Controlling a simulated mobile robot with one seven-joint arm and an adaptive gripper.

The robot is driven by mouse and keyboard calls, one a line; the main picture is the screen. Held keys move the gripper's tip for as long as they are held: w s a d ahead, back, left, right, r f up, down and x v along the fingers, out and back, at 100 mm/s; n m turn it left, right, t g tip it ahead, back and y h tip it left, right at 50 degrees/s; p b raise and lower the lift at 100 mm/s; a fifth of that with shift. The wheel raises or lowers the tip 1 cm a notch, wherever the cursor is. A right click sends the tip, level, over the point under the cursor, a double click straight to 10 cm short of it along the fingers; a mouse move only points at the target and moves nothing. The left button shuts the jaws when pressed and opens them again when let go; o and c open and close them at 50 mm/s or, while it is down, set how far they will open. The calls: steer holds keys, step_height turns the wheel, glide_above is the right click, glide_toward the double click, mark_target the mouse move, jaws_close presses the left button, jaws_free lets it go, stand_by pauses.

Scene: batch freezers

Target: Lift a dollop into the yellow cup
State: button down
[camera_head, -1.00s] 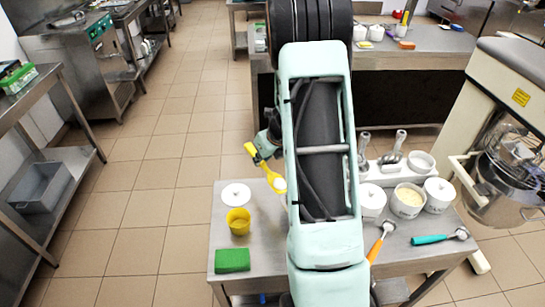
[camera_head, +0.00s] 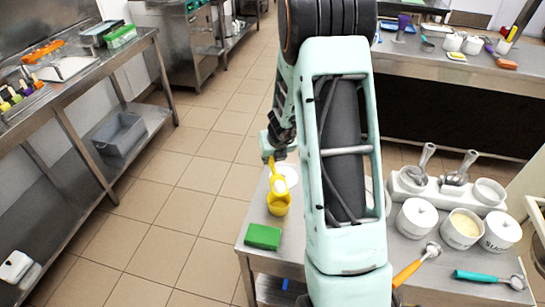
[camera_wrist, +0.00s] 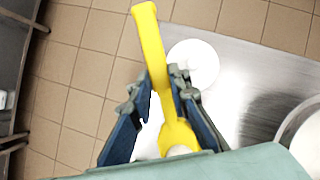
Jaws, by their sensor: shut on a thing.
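My gripper (camera_head: 270,150) is shut on the yellow scoop (camera_wrist: 150,42); in the wrist view my gripper (camera_wrist: 161,84) has its blue and grey fingers on either side of the handle. A pale dollop (camera_wrist: 181,150) shows in the scoop's bowl at the bottom of the wrist view, partly hidden by my gripper's body. In the head view the scoop (camera_head: 276,181) points down, its bowl just above or at the rim of the yellow cup (camera_head: 278,207); I cannot tell whether they touch. The cup stands upright on the steel table (camera_head: 257,222). I cannot make out the cup in the wrist view.
A white lid (camera_wrist: 193,63) lies beside the cup. A green sponge (camera_head: 263,237) lies in front. Right of my arm are white tubs (camera_head: 416,219), one open tub (camera_head: 461,228), an orange scoop (camera_head: 415,266), a teal scoop (camera_head: 488,279) and a scoop holder (camera_head: 448,190).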

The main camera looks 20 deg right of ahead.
steer(key=shift+f+b, duration=0.45)
steer(key=shift+f, duration=0.35)
steer(key=shift+d+y, duration=0.3)
steer(key=d+f+m+t+y+b, duration=0.1)
steer(key=y+b, duration=0.1)
steer(key=y, duration=0.2)
steer(key=d+m+t+y+b, duration=0.1)
steer(key=m+y+b, duration=0.1)
steer(key=y, duration=0.3)
steer(key=d+f+m+t+y+b, duration=0.1)
steer(key=y+b, duration=0.1)
steer(key=y, duration=0.2)
steer(key=shift+s+d+f+m+b, duration=0.1)
steer(key=shift+s+f+m+b, duration=0.05)
steer(key=shift+f+m+b, duration=0.2)
steer(key=shift+r+y, duration=0.1)
steer(key=shift+y, duration=0.2)
steer(key=shift+d, duration=0.2)
